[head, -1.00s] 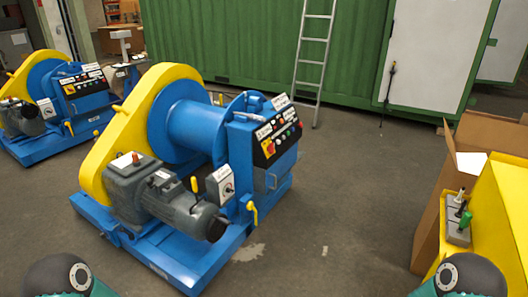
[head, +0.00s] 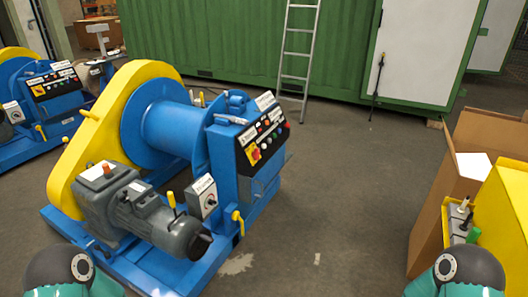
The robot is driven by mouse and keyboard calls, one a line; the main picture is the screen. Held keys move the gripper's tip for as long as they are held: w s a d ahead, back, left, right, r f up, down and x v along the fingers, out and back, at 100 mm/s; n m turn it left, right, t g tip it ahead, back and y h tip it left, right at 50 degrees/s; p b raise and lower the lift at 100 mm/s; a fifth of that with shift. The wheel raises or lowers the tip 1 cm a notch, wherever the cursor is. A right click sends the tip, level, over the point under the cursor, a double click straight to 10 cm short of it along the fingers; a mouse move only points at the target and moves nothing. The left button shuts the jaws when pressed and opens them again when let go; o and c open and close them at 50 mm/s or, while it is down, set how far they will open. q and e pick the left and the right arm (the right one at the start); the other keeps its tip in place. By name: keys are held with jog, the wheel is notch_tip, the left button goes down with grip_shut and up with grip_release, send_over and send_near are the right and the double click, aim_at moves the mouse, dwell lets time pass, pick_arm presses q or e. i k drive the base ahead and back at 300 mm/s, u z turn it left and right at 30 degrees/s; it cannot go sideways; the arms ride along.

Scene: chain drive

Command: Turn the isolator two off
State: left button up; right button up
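A blue and yellow winch (head: 178,133) stands left of centre. On its near side is a small light grey switch box (head: 204,199) with a dark rotary knob and a label plate on top. A second, similar winch (head: 53,104) is cut off by the left edge, with a like switch box (head: 13,112) on it. The labels are too small to read, so I cannot tell which box is isolator two. The knob positions are also unclear. Only parts of my arms show at the bottom corners; neither gripper is in view.
The near winch has a control panel (head: 265,134) with a red-on-yellow switch, and a grey motor (head: 160,222). Cardboard boxes (head: 456,190) and a yellow unit (head: 505,215) stand at right. A ladder (head: 297,50) leans by the green container (head: 220,40). Floor between is clear.

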aim_at(255, 154)
jog(key=u, duration=0.25)
jog(key=k, duration=0.5)
jog(key=z, duration=0.35)
jog(key=i, duration=2.95)
jog(key=u, duration=0.4)
